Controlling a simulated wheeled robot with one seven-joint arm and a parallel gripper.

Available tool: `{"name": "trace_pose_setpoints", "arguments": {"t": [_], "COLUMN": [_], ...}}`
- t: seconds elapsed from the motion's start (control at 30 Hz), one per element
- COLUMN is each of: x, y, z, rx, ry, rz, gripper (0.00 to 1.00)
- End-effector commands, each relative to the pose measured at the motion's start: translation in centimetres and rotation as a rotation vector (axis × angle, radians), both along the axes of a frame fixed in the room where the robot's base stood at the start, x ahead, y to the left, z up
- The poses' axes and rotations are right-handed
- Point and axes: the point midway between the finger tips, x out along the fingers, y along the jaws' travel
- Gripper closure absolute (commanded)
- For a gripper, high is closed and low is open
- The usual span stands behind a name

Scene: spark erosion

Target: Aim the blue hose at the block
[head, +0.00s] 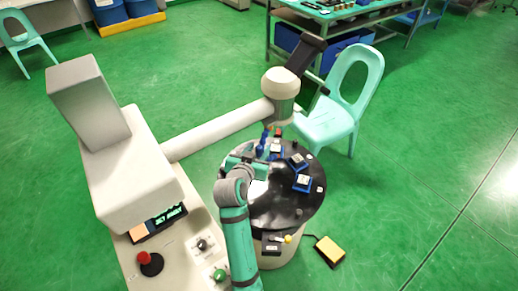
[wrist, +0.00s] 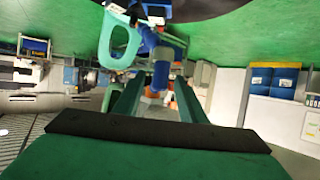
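The blue hose (head: 262,144) stands up near the back left of the round black table in the head view. In the wrist view, the hose (wrist: 161,66) shows bent, with an orange tip (wrist: 153,92), in line with the gap between my fingers. My gripper (wrist: 158,88) is open, with a finger to each side of that gap; contact with the hose cannot be told. In the head view, my green gripper is just in front of the hose, partly hidden by my wrist. A small light block on a blue base (head: 276,149) sits right beside the hose.
The black table (head: 285,211) also carries blue holders with light blocks (head: 298,160) (head: 302,183) on its right. A machine head (head: 283,86) overhangs its back. A turquoise chair (head: 330,120) stands behind. A yellow pedal (head: 329,251) lies on the floor at front right.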

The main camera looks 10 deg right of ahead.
Motion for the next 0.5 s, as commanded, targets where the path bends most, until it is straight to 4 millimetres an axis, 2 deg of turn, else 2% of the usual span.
{"name": "trace_pose_setpoints", "arguments": {"t": [0.2,0.47,0.5], "x": [1.09,1.14,1.13], "y": [-0.63,-0.65,-0.65], "z": [-0.49,-0.52,-0.53], "rx": [0.000,0.000,0.000], "ry": [0.000,0.000,0.000], "rz": [0.000,0.001,0.001], "gripper": [0.63,0.63,0.70]}}
